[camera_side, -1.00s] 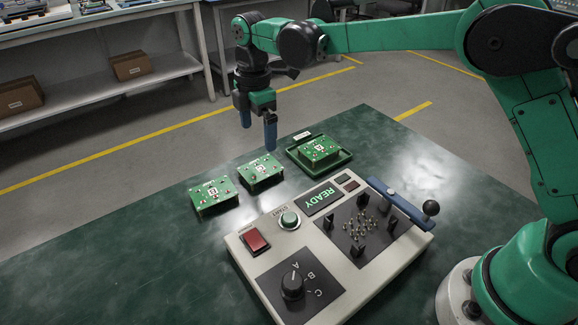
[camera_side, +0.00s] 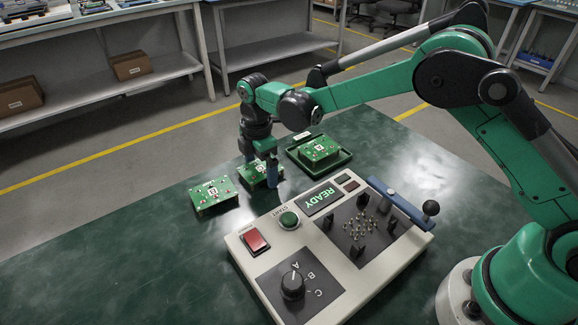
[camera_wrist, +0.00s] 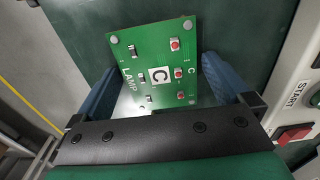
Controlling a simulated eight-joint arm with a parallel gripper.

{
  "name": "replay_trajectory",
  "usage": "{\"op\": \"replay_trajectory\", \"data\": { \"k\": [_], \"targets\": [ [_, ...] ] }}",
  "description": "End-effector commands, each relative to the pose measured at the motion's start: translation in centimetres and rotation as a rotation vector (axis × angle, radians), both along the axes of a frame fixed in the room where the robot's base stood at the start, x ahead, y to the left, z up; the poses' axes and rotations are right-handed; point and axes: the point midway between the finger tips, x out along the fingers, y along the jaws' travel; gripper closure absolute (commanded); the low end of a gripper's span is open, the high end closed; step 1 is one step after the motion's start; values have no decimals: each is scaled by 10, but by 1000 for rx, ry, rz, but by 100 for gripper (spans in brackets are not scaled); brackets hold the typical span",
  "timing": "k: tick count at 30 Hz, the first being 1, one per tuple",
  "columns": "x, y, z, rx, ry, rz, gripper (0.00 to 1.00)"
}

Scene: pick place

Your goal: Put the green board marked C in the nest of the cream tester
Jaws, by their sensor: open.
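The green board marked C (camera_wrist: 152,62) fills the middle of the wrist view, its white C label facing up. In the side view it is the middle board (camera_side: 252,176), partly hidden by my gripper. My gripper (camera_side: 262,176) is open, with one blue finger on each side of this board; I cannot tell whether they touch it. The cream tester (camera_side: 245,262) stands on the table to the right, its display reading READY. Its nest (camera_side: 358,229) is a dark plate with pins and black corner posts, with no board in it. A blue bar with a black knob (camera_side: 402,200) lies beside the nest.
Another green board (camera_side: 212,194) lies left of my gripper. A third board (camera_side: 318,149) sits in a green tray (camera_side: 346,158) behind the tester. The green table (camera_side: 130,270) is clear at the front left.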

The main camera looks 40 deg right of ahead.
Motion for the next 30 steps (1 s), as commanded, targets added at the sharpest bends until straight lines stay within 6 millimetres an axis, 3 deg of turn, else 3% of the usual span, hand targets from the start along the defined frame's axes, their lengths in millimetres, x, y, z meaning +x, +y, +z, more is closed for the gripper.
{"op": "replay_trajectory", "data": {
  "k": [5, 9, 11, 30],
  "targets": [
    [0, 0, 0, 0, 0, 0, 5],
    [0, 0, 0, 0, 0, 0, 45],
    [0, 0, 0, 0, 0, 0, 60],
    [0, 0, 35, 0, 0, 0, 60]
  ]
}}
